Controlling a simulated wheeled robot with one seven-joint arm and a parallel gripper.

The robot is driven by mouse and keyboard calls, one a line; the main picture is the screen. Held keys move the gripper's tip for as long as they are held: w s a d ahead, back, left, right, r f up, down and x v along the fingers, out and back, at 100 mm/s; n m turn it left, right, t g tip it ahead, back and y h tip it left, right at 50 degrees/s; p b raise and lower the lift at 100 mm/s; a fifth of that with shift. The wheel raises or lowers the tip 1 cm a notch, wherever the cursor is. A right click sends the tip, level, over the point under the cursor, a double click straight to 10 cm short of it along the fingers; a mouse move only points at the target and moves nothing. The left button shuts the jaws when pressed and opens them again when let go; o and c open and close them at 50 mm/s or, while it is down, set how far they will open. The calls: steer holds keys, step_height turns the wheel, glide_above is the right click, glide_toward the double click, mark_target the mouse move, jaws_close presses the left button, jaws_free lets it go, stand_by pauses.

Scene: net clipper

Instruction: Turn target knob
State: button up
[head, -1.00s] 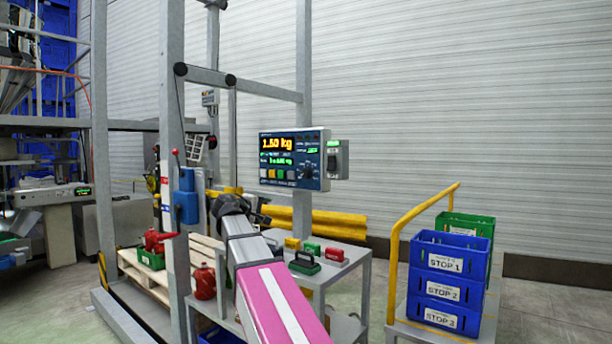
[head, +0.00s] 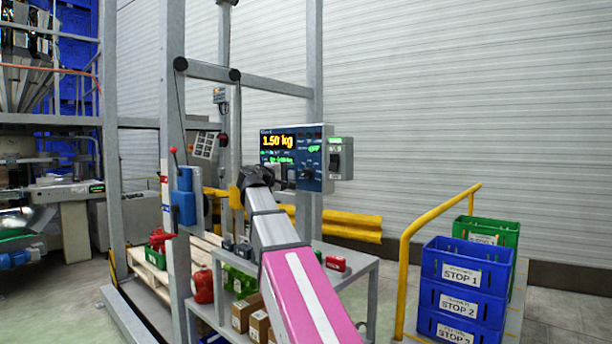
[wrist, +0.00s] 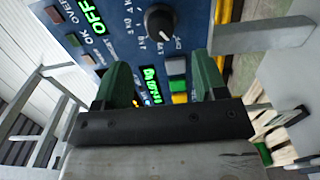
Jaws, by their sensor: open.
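The blue control panel (head: 322,132) hangs on the metal frame, its display reading 1.50 kg. It fills the top of the wrist view (wrist: 110,15), turned in the picture. A round black knob with a pale pointer mark (wrist: 160,22) sits on the panel, with printed markings around it; in the head view it shows small at the panel's lower right (head: 307,173). My gripper (wrist: 162,68) is open and empty, green fingers pointing at the panel. The knob lies above the gap between the fingertips in the wrist view, apart from them. In the head view my arm hides the panel's lower left.
A grey switch box (head: 340,158) is right beside the panel. Several coloured buttons (wrist: 178,84) are close to the right finger. Frame posts (head: 172,130) stand left of my arm. A metal table (head: 350,285) is below; a yellow-railed cart with blue crates (head: 462,280) stands right.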

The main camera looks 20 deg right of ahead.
mark_target(304, 174)
steer(key=x, duration=0.8)
steer(key=shift+w+d, duration=0.15)
steer(key=shift+d, duration=0.1)
steer(key=c, duration=0.9)
